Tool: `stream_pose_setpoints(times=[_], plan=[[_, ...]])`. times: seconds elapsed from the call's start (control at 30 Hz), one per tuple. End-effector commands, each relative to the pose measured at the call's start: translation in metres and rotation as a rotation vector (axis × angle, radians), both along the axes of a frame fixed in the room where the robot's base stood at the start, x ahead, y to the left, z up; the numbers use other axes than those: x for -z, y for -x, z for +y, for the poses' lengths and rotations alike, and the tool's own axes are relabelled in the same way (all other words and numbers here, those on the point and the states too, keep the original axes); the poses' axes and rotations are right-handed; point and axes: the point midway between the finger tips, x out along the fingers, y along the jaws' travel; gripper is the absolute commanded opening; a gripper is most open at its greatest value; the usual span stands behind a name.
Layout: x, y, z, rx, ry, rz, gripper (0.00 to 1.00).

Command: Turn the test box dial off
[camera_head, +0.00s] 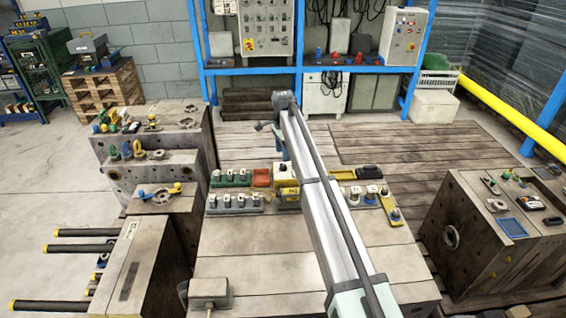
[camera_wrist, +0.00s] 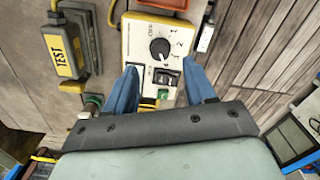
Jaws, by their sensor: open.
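The test box (camera_wrist: 140,40) is a pale panel with yellow edges, below the open fingers in the wrist view. Its round black dial (camera_wrist: 160,48) sits on the upper part, with small marks to its right. I cannot tell for sure which mark it points to. A black switch (camera_wrist: 167,77) sits below the dial. My gripper (camera_wrist: 162,86) is open and empty, its blue fingers on either side of the panel's lower part, with the dial beyond the tips. In the head view the box (camera_head: 284,173) is partly hidden by my gripper and arm.
A yellow block marked TEST (camera_wrist: 62,52) lies left of the box in the wrist view. An orange-red tray (camera_wrist: 168,4) adjoins its top end. The table's front (camera_head: 250,270) is mostly clear.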

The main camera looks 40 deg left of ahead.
Motion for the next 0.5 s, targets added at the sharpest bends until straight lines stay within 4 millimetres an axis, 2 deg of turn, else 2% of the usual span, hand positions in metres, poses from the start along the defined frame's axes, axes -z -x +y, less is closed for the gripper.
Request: stream_pose_setpoints(times=[0.03, 0.23, 0.5], plan=[[0.010, 0.000, -0.001, 0.000, 0.002, 0.001, 0.55], [0.038, 0.000, 0.000, 0.000, 0.001, 0.000, 0.55], [0.053, 0.000, 0.000, 0.000, 0.000, 0.000, 0.55]])
